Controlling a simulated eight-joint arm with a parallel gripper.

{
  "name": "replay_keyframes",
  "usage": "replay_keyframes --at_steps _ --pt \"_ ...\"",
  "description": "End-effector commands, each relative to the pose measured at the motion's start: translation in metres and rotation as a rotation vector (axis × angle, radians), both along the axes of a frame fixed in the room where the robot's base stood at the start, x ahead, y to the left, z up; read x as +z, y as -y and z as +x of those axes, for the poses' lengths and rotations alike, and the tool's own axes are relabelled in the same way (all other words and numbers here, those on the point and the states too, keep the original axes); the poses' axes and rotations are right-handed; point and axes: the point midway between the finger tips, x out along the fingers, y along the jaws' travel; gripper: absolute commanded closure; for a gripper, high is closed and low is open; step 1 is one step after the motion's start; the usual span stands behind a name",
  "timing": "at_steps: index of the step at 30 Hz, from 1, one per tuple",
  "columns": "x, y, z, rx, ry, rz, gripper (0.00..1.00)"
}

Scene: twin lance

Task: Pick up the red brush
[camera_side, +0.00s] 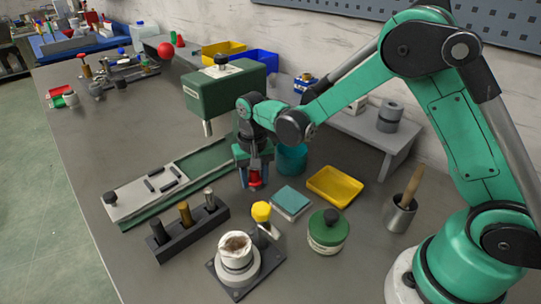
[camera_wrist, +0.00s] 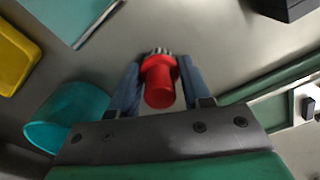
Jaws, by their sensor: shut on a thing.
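The red brush (camera_wrist: 159,82) is between the two blue fingers of my gripper (camera_wrist: 157,72) in the wrist view. It is a short red cylinder with a ridged grey and dark end. In the side view, its red body (camera_side: 254,179) shows at the tips of my gripper (camera_side: 254,174), which points down over the middle of the table. My gripper is shut on the brush. The fingers hide part of it, and I cannot tell whether its lower end touches the table.
A teal cup (camera_side: 291,160) stands close to the right of my gripper. A teal-topped box (camera_side: 290,203) and a yellow tray (camera_side: 335,186) lie nearby. A green press head (camera_side: 222,90) stands behind. A black holder with several pegs (camera_side: 190,232) is in front to the left.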

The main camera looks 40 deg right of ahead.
Motion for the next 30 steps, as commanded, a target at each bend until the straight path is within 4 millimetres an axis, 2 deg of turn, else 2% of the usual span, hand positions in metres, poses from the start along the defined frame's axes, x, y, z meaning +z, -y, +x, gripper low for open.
replay_keyframes --at_steps 5,11,14,18,24,30 --pt "0.002 0.000 0.000 0.000 0.000 0.000 1.00" --pt "0.021 0.000 0.000 0.000 0.000 0.000 1.00" --pt "0.042 0.000 0.000 0.000 0.000 0.000 1.00" --pt "0.086 0.000 -0.001 0.000 0.000 0.000 1.00" --pt "0.141 0.000 0.000 0.000 0.000 0.000 1.00" --pt "0.179 0.000 0.000 0.000 0.000 0.000 1.00"
